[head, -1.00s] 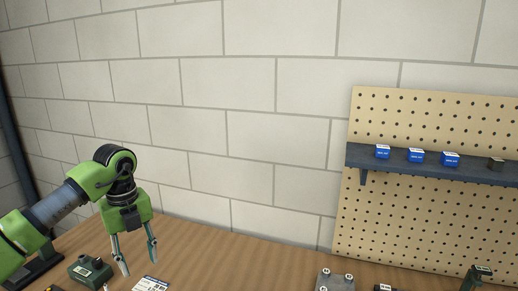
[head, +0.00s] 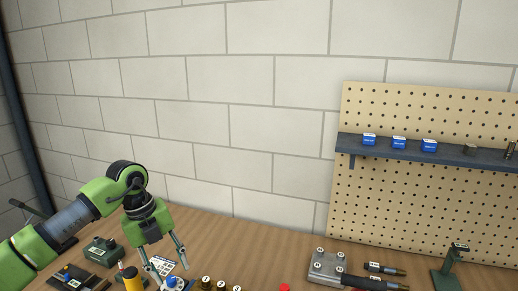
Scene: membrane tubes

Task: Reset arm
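My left gripper (head: 171,271) hangs from the green arm at the lower left, pointing down over the wooden bench (head: 225,234). Its two thin fingers are spread apart, with nothing visible held between them. A white printed card (head: 164,266) shows behind and between the fingers. A blue-topped item (head: 176,284) sits near the fingertips at the bottom edge; whether they touch it I cannot tell. My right gripper is not in view.
A metal block (head: 325,266) and dark tubes (head: 375,283) lie right of centre. A green stand (head: 449,266) is farther right. A pegboard (head: 400,195) carries a shelf (head: 420,153) with blue boxes.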

